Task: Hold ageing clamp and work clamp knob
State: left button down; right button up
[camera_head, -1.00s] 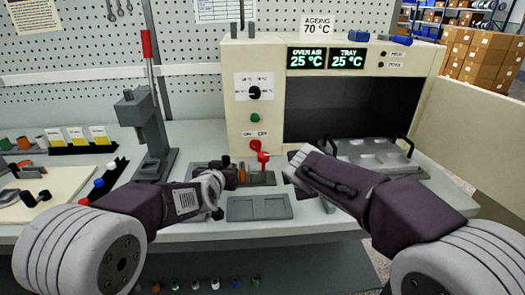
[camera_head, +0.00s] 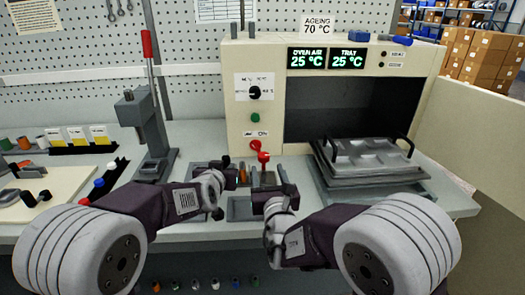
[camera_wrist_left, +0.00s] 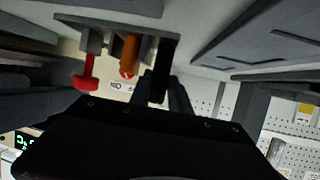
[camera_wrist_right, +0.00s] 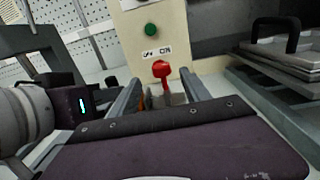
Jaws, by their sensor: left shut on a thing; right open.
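The ageing clamp stands on the bench in front of the oven; its dark grey frame (camera_wrist_left: 100,22) shows in the left wrist view. Its red knob (camera_head: 263,157) sits at the end facing the oven side; the knob also shows in the right wrist view (camera_wrist_right: 162,70). An orange-brown cylinder (camera_wrist_left: 130,52) sits in the clamp. My left gripper (camera_head: 226,163) is shut on the clamp's dark end part (camera_wrist_left: 163,75). My right gripper (camera_head: 270,180) is open, its fingers on either side of the line to the knob, with the knob ahead of the tips. Contact cannot be told.
The oven (camera_head: 257,130) stands open behind, with a handled metal tray (camera_head: 372,160) at its mouth. A grey recessed plate (camera_head: 240,208) lies in front, partly hidden by my right arm. A lever press (camera_head: 148,130) and small spools stand left.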

aim_at(264, 162)
jog(key=w, duration=1.1)
jog(key=shift+w+a, duration=0.25)
jog(key=shift+w, duration=0.15)
